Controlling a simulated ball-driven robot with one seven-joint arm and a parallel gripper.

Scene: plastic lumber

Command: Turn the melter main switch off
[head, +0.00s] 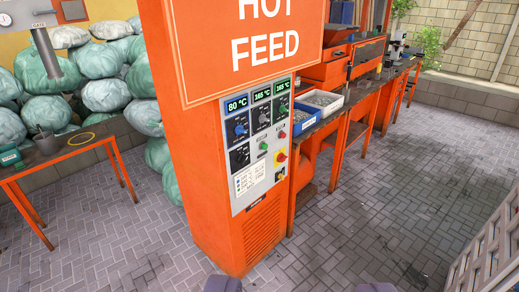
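The orange melter cabinet (225,190) stands in the middle under a "HOT FEED" sign (264,40). Its grey control panel (240,125) faces right of centre. A red knob on a yellow plate (281,157) sits low on the panel's right side and looks like the main switch; its turn position is too small to read. A smaller yellow and dark part (280,175) is just below it. My gripper (299,286) shows only as two grey tips, wide apart at the bottom edge, empty and well short of the panel.
Displays (237,105) read 80 °C and 165 °C above dark dials (239,127). An orange bench with trays (318,102) stands right behind the cabinet. An orange table (70,150) is at left, a grey slatted crate (490,255) at lower right. The paved floor before the cabinet is clear.

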